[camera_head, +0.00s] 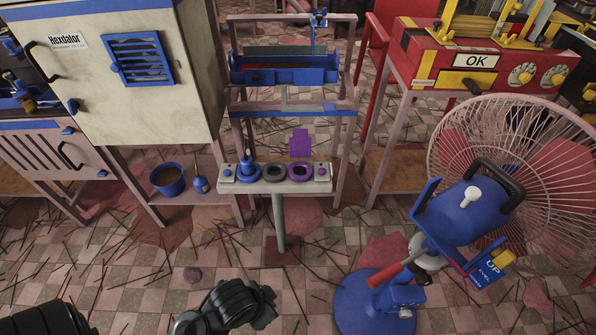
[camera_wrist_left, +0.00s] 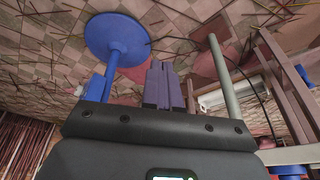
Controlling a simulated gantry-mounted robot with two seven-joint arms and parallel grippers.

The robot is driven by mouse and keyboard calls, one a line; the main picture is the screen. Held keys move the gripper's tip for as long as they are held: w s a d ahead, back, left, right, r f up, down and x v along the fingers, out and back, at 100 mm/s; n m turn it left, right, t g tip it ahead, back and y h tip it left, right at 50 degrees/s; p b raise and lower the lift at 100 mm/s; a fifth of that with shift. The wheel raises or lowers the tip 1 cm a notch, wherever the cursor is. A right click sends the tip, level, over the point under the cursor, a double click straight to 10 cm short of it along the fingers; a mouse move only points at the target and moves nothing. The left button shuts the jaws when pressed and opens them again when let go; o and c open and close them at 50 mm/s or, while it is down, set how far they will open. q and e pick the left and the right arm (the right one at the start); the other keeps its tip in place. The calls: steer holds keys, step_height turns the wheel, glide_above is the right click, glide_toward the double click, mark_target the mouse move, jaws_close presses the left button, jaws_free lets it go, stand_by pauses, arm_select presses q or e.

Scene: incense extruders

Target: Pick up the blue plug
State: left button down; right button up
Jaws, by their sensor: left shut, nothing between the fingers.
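The blue plug (camera_head: 248,166) stands upright at the left part of a pale panel (camera_head: 315,185) on a thin post in the head view. A dark ring (camera_head: 275,173) and a purple ring (camera_head: 301,172) sit in the panel to its right. A purple piece (camera_head: 301,143) shows just above the purple ring. My left gripper (camera_wrist_left: 162,68) is shut and empty in the left wrist view. In the head view my dark left arm is low in the picture, well below the panel and apart from the plug. My right gripper is not visible.
A blue-based fan (camera_head: 375,305) stands at the right. A pale cabinet (camera_head: 145,105) is at the left, with a blue pot (camera_head: 168,182) on a low shelf. A red machine (camera_head: 475,65) is at the upper right. The tiled floor has scattered sticks.

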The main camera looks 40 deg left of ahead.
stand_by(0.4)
arm_select(q)
steer(key=c, duration=1.7)
jaws_free()
steer(key=o, duration=1.1)
steer(key=shift+w, duration=0.1)
